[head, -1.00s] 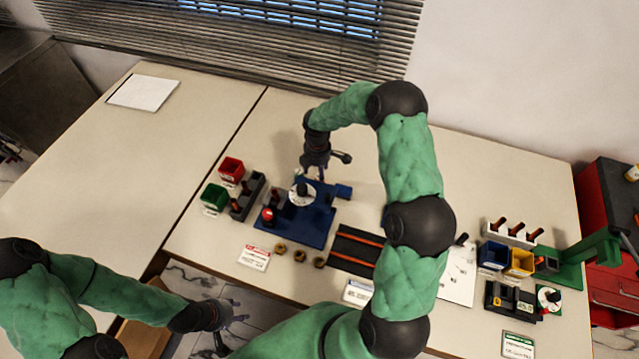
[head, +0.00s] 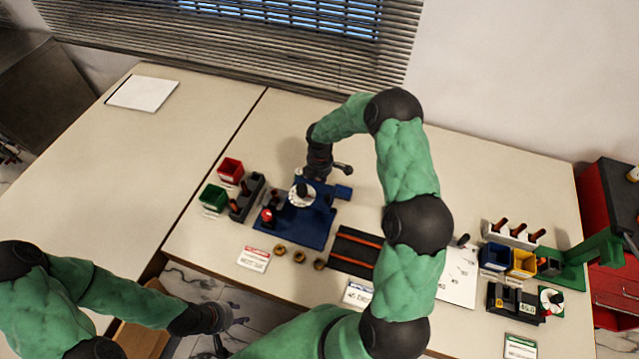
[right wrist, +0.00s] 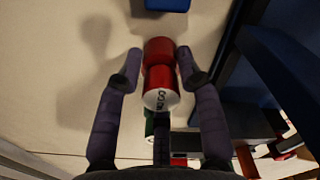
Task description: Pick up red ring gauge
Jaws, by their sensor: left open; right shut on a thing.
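The red ring gauge (right wrist: 160,50) is a red piece with a white lettered band, in the right wrist view between my right gripper's fingers. My right gripper (right wrist: 160,68) is shut on it. In the head view the right gripper (head: 308,178) is low at the back of the blue fixture (head: 318,232), and the gauge cannot be made out there. Part of a green piece (right wrist: 149,124) shows below the gauge in the wrist view. My left gripper (head: 232,324) is open and empty, off the table's front edge.
Red (head: 231,169) and green (head: 213,196) bins and a dark block stand left of the fixture. Brass rings (head: 299,257) lie in front, a dark rail mat (head: 356,250) to the right. Yellow and blue bins (head: 523,262) stand far right. The left table is mostly clear.

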